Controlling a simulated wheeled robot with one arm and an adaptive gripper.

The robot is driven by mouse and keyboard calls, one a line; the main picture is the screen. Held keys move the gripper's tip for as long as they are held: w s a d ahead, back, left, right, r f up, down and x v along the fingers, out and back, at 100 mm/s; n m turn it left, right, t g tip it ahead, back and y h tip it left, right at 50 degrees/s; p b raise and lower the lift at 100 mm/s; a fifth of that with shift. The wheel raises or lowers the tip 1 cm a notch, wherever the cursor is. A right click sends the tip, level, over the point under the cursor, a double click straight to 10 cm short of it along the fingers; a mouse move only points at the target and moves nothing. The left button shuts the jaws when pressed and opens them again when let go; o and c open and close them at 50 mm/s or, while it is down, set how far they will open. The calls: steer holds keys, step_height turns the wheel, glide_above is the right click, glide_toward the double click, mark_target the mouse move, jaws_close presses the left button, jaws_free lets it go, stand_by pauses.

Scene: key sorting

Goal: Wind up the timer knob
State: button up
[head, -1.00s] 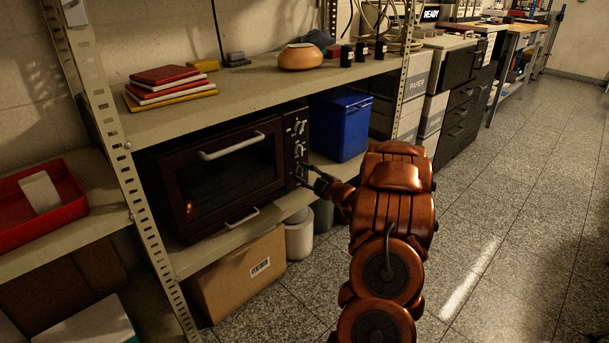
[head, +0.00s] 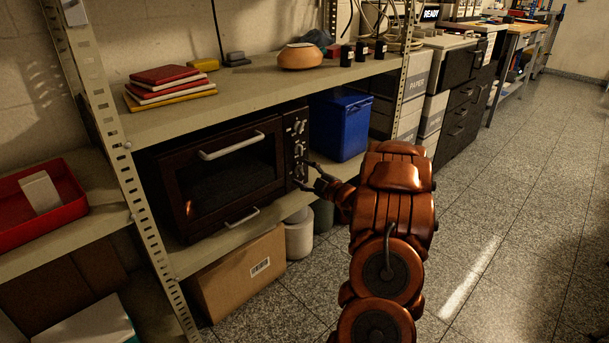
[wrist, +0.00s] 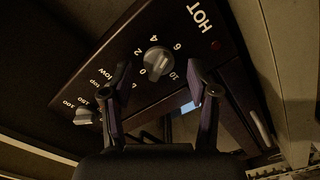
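The toaster oven (head: 222,170) sits on the middle shelf, with its knobs down the right side of its front. In the wrist view the timer knob (wrist: 158,61) is a grey round knob with a raised grip, ringed by numbers from 0 to 10. My gripper (wrist: 158,72) is open, with one finger on each side of the knob in the picture and visible gaps to it. I cannot tell its distance from the panel. In the head view my gripper (head: 308,176) is at the lower right of the oven front, fingers spread.
Another knob (wrist: 86,115) with temperature marks is at lower left in the wrist view. A red HOT lamp (wrist: 215,45) is beyond the timer knob. A blue bin (head: 340,125) stands right of the oven, and a cardboard box (head: 240,275) below.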

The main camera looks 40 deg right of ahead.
steer(key=s, duration=1.2)
steer(key=shift+a, duration=0.15)
